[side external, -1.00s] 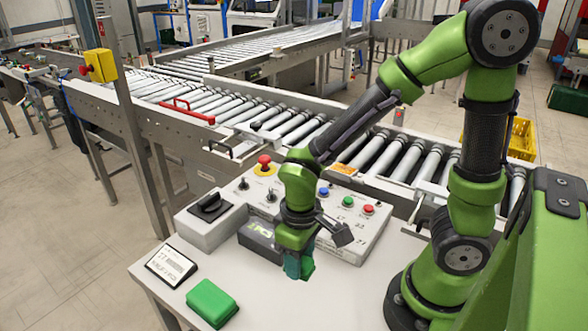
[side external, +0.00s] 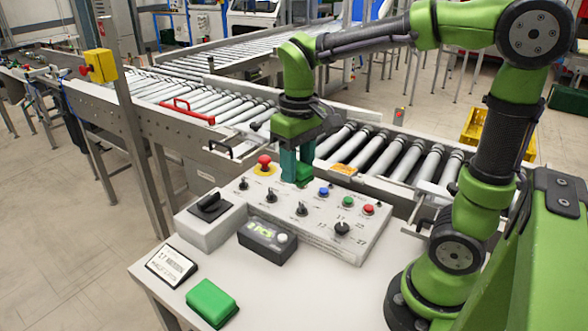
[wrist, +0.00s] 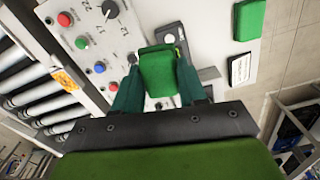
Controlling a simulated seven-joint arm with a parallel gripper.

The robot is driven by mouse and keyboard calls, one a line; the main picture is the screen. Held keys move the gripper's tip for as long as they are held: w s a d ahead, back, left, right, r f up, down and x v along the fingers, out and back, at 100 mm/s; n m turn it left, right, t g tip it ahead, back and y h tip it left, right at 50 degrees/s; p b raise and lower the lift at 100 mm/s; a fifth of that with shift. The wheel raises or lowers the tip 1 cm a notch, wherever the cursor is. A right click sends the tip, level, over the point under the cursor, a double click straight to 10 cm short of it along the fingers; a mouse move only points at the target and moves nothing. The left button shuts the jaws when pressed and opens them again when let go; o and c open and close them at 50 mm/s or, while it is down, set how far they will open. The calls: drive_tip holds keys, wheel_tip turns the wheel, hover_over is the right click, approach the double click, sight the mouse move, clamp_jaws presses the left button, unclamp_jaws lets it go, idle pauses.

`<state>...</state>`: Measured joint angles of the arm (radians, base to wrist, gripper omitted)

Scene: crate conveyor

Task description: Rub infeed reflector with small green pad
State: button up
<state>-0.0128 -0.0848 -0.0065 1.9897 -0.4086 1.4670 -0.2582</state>
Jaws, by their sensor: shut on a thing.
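My gripper (side external: 297,168) points down over the back of the control panel (side external: 318,229), beside the roller conveyor (side external: 361,154). Its teal fingers are shut on a small green pad (side external: 304,174). In the wrist view the small green pad (wrist: 159,72) sits between the two fingers, with the panel behind it. The pad appears to be above the panel, apart from it. I cannot pick out the infeed reflector with certainty; a small orange-red piece (side external: 398,114) shows at the far conveyor rail.
A larger green block (side external: 212,303) and a label stand (side external: 171,265) lie on the white table. A display box (side external: 267,240) and a grey switch box (side external: 210,220) stand before the panel. The panel carries a red emergency button (side external: 264,162), knobs and coloured buttons.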

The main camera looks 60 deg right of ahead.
drive_tip(key=d+m, duration=0.6)
drive_tip(key=d, duration=2.2)
drive_tip(key=shift+s+d+f, duration=0.1)
drive_tip(key=shift+s+f, duration=0.05)
drive_tip(key=shift+f, duration=3.2)
drive_tip(key=shift+s+f, duration=0.15)
drive_tip(key=shift+f, duration=3.2)
drive_tip(key=shift+w+r, duration=0.2)
drive_tip(key=shift+w, duration=0.6)
drive_tip(key=shift+w+f, duration=0.15)
drive_tip(key=shift+w, duration=1.15)
drive_tip(key=shift+w+f, duration=0.1)
drive_tip(key=shift+w, duration=1.2)
drive_tip(key=s, duration=0.6)
drive_tip(key=shift+s, duration=0.25)
drive_tip(key=shift+s+r, duration=0.15)
drive_tip(key=shift+s, duration=0.05)
wheel_tip(320, 180, up, 8)
drive_tip(key=shift+f, duration=0.25)
drive_tip(key=shift+f, duration=0.1)
